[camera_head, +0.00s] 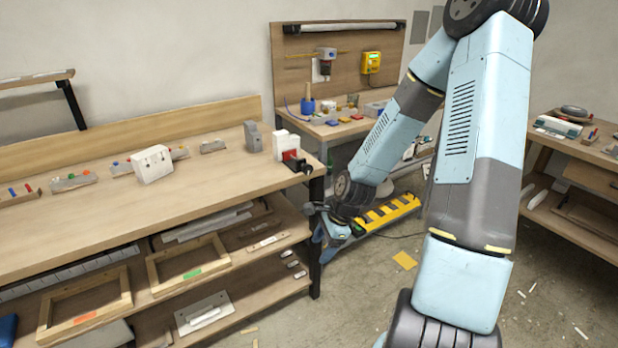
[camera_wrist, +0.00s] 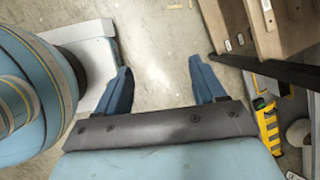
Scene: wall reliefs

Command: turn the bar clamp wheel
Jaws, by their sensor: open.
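A small red and black device (camera_head: 293,160) sits at the right front corner of the long workbench, against a white block (camera_head: 286,145). A dark round knob or wheel (camera_head: 307,168) sticks out at its right, near the bench edge. It looks like the bar clamp, but it is too small to be sure. My gripper (camera_head: 325,235) is below the bench top, beside the bench's right front leg and apart from the device. In the wrist view my gripper (camera_wrist: 160,72) is open and empty, its two blue fingers spread over bare floor. The clamp is not clear in the wrist view.
The long workbench (camera_head: 120,215) has lower shelves with wooden frames (camera_head: 190,262). A black leg (camera_head: 316,235) stands close to my gripper. A yellow and black striped item (camera_head: 385,215) lies behind it. A second bench stands at the back. Floor is open at front right.

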